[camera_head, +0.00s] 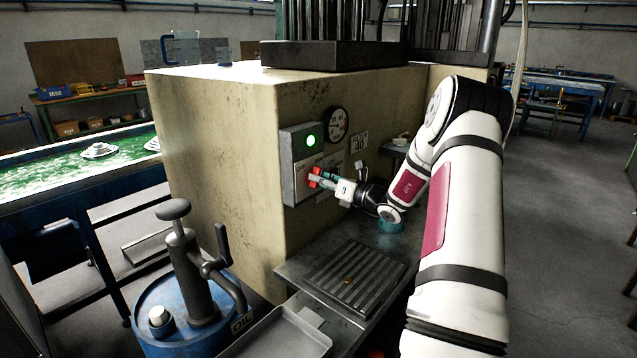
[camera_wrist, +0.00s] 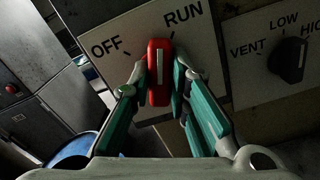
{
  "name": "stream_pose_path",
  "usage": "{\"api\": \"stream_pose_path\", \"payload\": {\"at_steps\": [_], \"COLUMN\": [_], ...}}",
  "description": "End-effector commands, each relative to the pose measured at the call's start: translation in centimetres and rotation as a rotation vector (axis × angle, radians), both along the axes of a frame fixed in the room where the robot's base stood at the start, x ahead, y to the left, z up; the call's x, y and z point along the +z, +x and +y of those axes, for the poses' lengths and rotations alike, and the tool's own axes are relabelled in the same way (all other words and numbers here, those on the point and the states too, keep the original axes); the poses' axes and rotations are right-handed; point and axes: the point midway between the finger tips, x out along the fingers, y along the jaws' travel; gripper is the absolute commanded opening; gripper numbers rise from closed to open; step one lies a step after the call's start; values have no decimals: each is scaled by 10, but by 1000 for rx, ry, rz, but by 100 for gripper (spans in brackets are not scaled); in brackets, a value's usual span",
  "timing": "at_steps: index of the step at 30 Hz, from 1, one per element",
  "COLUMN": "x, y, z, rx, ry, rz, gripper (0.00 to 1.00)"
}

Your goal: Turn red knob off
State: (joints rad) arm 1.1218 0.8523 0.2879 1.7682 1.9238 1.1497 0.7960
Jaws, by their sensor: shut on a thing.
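The red knob (camera_wrist: 158,88) is on a light panel (camera_wrist: 112,40) marked OFF on the left and RUN on the right. Its white line points up, between the two marks in the tilted wrist view. My gripper (camera_wrist: 160,78) is shut on the red knob, one teal finger on each side. In the head view my gripper (camera_head: 318,178) reaches the red knob (camera_head: 313,180) on a grey control box (camera_head: 289,165). A green lamp (camera_head: 310,140) glows above the knob.
A black selector knob (camera_wrist: 288,60) marked VENT, LOW and HIGH is to the right. A round gauge (camera_head: 337,124) is on the cream machine (camera_head: 215,140). A blue oil drum with a pump (camera_head: 185,310) stands in front. A ribbed tray (camera_head: 352,280) lies below my arm.

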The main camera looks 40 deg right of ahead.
Motion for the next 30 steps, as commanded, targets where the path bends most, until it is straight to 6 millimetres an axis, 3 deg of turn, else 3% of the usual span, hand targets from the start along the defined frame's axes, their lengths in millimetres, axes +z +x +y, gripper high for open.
{"api": "stream_pose_path", "payload": {"at_steps": [30], "x": [-4], "y": [1], "z": [4], "rx": [-1], "ry": [-910], "rz": [-127], "gripper": [0]}}
